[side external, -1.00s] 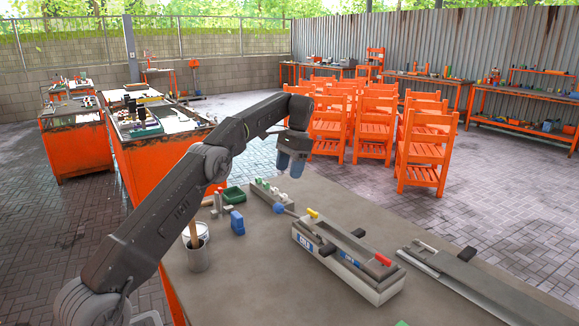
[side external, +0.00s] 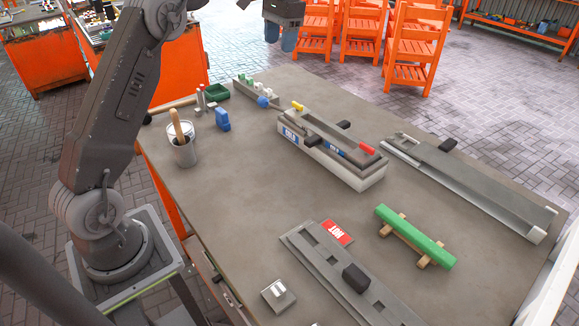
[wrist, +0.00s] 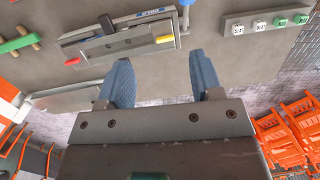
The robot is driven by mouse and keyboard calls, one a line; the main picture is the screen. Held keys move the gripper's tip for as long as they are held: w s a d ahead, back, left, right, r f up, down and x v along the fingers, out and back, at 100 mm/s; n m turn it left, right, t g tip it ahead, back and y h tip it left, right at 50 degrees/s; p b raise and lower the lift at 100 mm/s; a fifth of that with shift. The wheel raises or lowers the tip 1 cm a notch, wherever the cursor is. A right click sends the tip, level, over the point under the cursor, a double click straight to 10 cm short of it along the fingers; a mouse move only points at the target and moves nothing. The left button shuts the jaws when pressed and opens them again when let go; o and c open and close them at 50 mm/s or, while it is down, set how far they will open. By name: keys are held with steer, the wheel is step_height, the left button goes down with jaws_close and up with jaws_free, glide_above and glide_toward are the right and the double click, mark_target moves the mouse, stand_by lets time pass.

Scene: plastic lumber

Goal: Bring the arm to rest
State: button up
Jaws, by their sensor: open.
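My gripper (side external: 280,38) is at the top of the side view, raised at the back of the workbench (side external: 240,210). In the wrist view my gripper (wrist: 162,72) shows two blue fingers spread wide apart with nothing between them. It is clear of the objects on the bench. A long grey mould (side external: 330,150) with red and yellow handles lies on the bench; it also shows in the wrist view (wrist: 110,45). Part of my arm is cut off by the top edge of the side view.
A green bar (side external: 415,235) lies across wooden supports. A mould near a red HOT sign (side external: 337,232) is at the front, a long grey tray (side external: 465,180) at the right. Orange chairs (side external: 415,50) stand beyond.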

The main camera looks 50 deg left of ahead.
steer(key=s+d+r+t, duration=0.2)
steer(key=s+d, duration=0.5)
steer(key=s+d+r+t, duration=0.2)
steer(key=s+d+r, duration=0.1)
steer(key=s+d, duration=0.4)
steer(key=s+d+f+t, duration=0.1)
steer(key=s+f, duration=0.3)
steer(key=s, duration=0.4)
steer(key=s+d+f+t, duration=0.1)
steer(key=s+d+f, duration=0.3)
steer(key=s, duration=0.4)
steer(key=shift+d+f+t+h, duration=0.2)
steer(key=shift+f+t+h, duration=0.15)
steer(key=shift+f, duration=0.3)
